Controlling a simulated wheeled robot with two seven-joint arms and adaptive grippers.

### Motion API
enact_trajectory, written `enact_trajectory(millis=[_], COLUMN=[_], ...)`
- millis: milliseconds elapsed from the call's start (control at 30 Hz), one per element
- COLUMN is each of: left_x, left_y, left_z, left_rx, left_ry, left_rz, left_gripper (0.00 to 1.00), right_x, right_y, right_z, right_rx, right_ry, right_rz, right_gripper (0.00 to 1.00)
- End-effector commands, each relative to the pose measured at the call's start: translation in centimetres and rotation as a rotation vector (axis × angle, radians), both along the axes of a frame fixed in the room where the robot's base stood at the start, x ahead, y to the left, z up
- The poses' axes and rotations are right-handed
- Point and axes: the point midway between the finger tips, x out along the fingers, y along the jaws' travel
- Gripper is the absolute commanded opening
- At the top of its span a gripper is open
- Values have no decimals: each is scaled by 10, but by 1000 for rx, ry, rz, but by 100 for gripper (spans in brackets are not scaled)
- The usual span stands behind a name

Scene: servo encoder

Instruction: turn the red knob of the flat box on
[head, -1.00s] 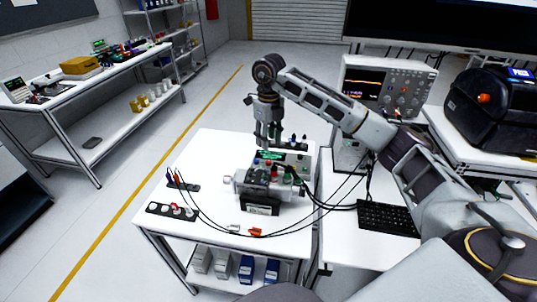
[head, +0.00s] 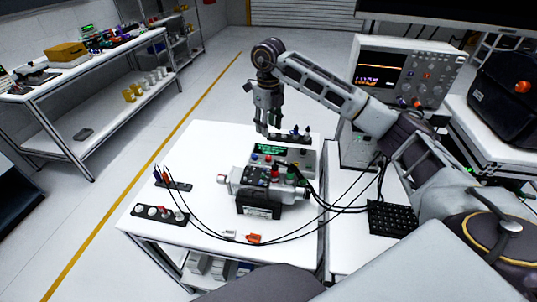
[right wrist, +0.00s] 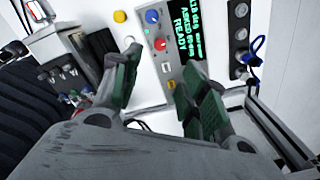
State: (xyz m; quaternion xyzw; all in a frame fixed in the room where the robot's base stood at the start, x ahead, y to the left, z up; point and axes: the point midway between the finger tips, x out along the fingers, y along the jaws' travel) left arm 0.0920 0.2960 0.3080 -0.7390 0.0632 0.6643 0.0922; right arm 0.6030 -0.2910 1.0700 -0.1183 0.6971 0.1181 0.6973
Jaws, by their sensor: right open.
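The flat grey box (head: 302,157) lies on the white table behind the servo unit, its green-lit display (head: 272,150) facing up. In the right wrist view the box (right wrist: 168,70) carries a red knob (right wrist: 159,44) beside the display, which reads READY, and a blue knob (right wrist: 152,16). My right gripper (head: 262,131) points down above the back left of the box. In the right wrist view its open fingers (right wrist: 165,88) have nothing between them, and the red knob lies beyond them. My left gripper is not in view.
The servo unit (head: 260,185) stands in front of the box. Black cables loop over the table (head: 205,140). A strip of dark knobs (head: 290,138) lies behind the box. An oscilloscope (head: 400,75) and keypad (head: 391,217) stand to the right. The table's left back is bare.

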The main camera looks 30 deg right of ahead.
Motion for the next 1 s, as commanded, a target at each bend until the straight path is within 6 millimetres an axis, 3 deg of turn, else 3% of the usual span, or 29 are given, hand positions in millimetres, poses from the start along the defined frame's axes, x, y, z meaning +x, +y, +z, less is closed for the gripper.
enact_trajectory(millis=[467, 1000], left_x=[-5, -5], left_y=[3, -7], left_z=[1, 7], left_rx=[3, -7], left_ry=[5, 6], left_rz=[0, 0], left_gripper=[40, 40], right_x=[0, 0], right_y=[0, 0], right_z=[-12, -79], right_rx=[-1, 0], right_ry=[2, 2], right_rz=[0, -1], right_gripper=[43, 43])
